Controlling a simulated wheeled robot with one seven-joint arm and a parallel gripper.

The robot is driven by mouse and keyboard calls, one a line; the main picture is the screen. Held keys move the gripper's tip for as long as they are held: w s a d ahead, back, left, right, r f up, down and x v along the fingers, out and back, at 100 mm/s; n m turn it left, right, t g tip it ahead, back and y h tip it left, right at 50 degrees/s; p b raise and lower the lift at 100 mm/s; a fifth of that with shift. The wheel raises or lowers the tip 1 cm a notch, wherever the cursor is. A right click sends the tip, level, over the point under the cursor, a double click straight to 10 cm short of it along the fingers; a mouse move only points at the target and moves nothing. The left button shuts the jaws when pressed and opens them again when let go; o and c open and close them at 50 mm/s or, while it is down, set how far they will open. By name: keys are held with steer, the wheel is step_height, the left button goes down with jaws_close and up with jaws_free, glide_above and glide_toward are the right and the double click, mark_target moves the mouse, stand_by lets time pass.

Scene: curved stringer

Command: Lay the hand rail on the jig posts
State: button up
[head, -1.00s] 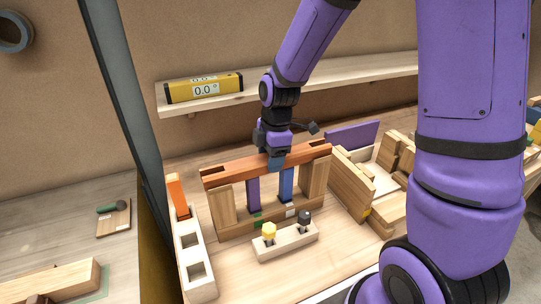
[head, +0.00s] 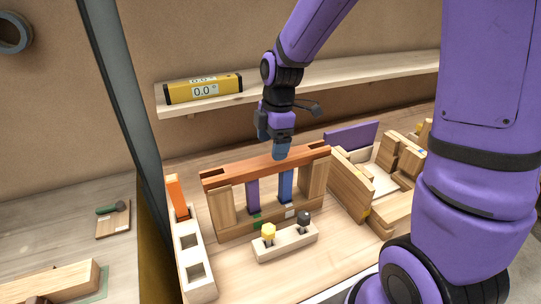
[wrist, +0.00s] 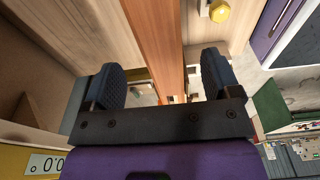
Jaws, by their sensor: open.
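The hand rail (head: 240,167), a long reddish-brown bar, lies across the tops of the wooden jig posts (head: 222,209) (head: 313,181). A purple post (head: 253,194) and a blue post (head: 286,184) stand upright beneath it, between the wooden ones. My gripper (head: 280,150) is just above the rail, right of its middle. In the wrist view the open fingers (wrist: 163,82) stand on either side of the rail (wrist: 158,40), with a gap on both sides. Whether the rail touches the coloured posts' tops is hard to tell.
In front stands a pale block (head: 286,243) with a yellow and a black knob. A pale slotted holder (head: 192,255) with an orange piece is at left. A shelf (head: 300,84) with a yellow level (head: 204,88) runs behind. Wooden blocks (head: 365,185) crowd the right.

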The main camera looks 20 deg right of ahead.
steer(key=r, duration=0.5)
steer(key=shift+d+r, duration=0.3)
steer(key=shift+d, duration=0.05)
steer(key=s+d+r+m+t, duration=0.2)
steer(key=s+r+m, duration=0.4)
steer(key=s+m, duration=0.3)
steer(key=s+d+r+m+t+h, duration=0.1)
steer(key=s+d+r+m+t, duration=0.2)
steer(key=s+r+m, duration=0.3)
steer(key=s+m, duration=0.3)
steer(key=s, duration=0.3)
steer(key=shift+d+r, duration=0.2)
steer(key=shift+r, duration=0.1)
